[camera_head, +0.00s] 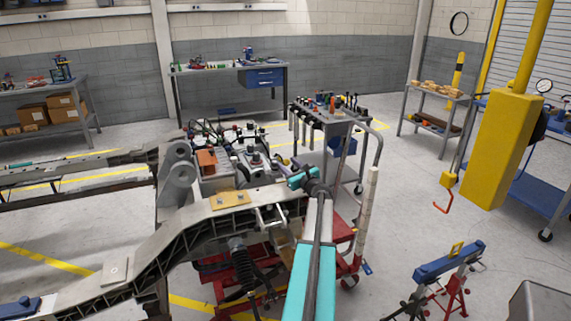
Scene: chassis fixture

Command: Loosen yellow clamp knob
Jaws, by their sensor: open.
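My arm reaches up from the bottom middle. My gripper (302,179), with teal parts, is above the right end of the grey chassis rail (150,238); it is open and looks empty. I cannot clearly make out a yellow clamp knob. A yellow plate (231,200) lies on the rail, left of my gripper and apart from it. A small yellow piece (456,249) stands on a blue-topped stand (448,262) at lower right, well away from my gripper. My arm hides part of the rail's end and what lies below it.
Machinery with an orange block (206,160) stands behind the rail. A red wheeled cart (215,268) is below it. A grey tool cart (332,117) stands behind my gripper. Floor between hoist and tool cart is clear.

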